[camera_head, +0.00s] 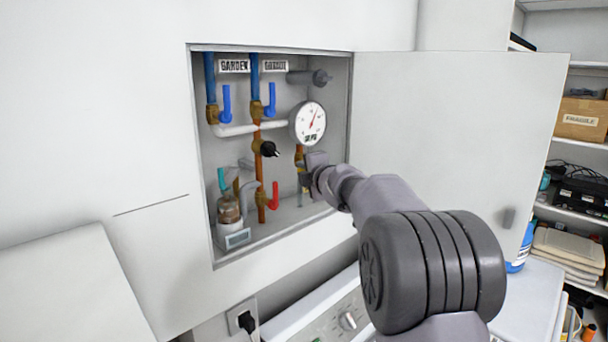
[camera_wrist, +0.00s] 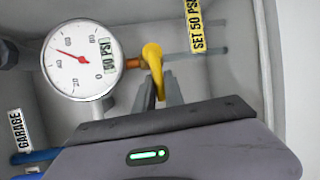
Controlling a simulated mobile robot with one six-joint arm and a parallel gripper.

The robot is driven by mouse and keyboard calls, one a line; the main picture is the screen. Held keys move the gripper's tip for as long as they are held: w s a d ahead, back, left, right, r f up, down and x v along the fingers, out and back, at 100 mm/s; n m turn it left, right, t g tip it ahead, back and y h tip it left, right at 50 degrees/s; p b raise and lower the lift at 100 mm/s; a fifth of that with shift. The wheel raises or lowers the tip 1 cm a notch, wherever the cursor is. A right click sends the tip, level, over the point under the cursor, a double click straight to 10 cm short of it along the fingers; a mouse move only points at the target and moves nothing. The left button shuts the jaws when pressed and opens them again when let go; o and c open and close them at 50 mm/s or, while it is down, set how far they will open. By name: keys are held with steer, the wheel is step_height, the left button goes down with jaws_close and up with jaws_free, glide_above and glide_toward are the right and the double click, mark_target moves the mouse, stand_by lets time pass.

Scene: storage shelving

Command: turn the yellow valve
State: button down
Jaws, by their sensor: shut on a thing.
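The yellow valve (camera_wrist: 154,62) shows in the wrist view as a curved yellow handle beside the pressure gauge, on a short copper-coloured fitting. My gripper (camera_wrist: 160,92) reaches up to it, with its fingers shut on the lower part of the handle. In the head view my gripper (camera_head: 308,180) is inside the wall cabinet below the gauge, and it hides the yellow valve there. The round white gauge (camera_wrist: 80,58) has a red needle and a label reading PSI; it also shows in the head view (camera_head: 308,122).
The open cabinet (camera_head: 200,150) holds blue levers (camera_head: 227,103), a red lever (camera_head: 275,196), a black knob (camera_head: 268,149) and pipes close to my gripper. Its door (camera_head: 450,120) stands open on the right. A yellow label (camera_wrist: 195,25) reads SET 50 PSI.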

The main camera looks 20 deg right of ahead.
steer(key=w+d+f+n+t+y+b, duration=0.1)
steer(key=d+f+n+t+y+b, duration=0.1)
steer(key=n+b, duration=0.7)
steer(key=d+f+n+t+y+b, duration=0.2)
steer(key=n+b, duration=0.7)
steer(key=b, duration=0.8)
steer(key=shift+w+d+f+n+t, duration=0.2)
steer(key=shift+w+n+t, duration=0.2)
steer(key=shift+t, duration=0.5)
steer(key=shift+y, duration=0.3)
steer(key=c, duration=1.4)
jaws_free()
steer(key=shift+c, duration=0.2)
